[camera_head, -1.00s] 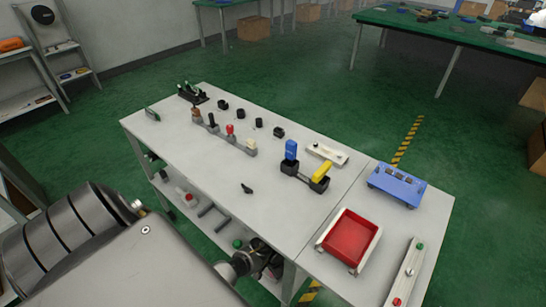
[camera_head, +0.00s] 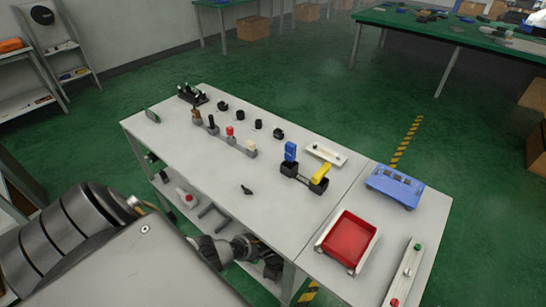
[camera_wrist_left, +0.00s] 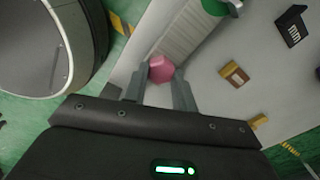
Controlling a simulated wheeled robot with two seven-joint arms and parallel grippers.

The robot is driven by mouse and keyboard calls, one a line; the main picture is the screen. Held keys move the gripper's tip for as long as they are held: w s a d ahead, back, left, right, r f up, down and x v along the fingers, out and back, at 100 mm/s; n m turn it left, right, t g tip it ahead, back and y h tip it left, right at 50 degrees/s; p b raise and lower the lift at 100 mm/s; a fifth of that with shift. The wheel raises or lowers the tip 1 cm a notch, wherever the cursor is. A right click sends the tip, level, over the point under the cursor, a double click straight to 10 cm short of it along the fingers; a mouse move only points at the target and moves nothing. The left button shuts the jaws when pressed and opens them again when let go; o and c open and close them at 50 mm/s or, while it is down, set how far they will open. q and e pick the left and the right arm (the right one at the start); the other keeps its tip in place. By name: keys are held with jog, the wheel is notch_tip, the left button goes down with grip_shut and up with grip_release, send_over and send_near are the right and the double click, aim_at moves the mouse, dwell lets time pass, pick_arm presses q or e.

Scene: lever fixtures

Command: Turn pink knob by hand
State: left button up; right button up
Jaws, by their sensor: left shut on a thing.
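The pink knob (camera_wrist_left: 161,69) is a small faceted piece in the left wrist view, beside a pale ribbed part (camera_wrist_left: 190,28). My left gripper (camera_wrist_left: 160,86) has its two grey fingers on either side of the knob and is shut on it. The fingers hide part of the knob's sides. I cannot make out the pink knob or the left fingertips in the head view. My right gripper is in neither view.
A long grey table (camera_head: 205,165) holds a row of levers, a blue and yellow lever block (camera_head: 304,177), a red tray (camera_head: 348,240) and a blue fixture (camera_head: 394,186). A green part (camera_wrist_left: 214,6) and a brown block (camera_wrist_left: 235,75) are near my left gripper.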

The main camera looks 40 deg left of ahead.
pick_arm(q)
jog(key=shift+m, duration=1.2)
jog(key=shift+d, duration=0.1)
jog(key=o, duration=1)
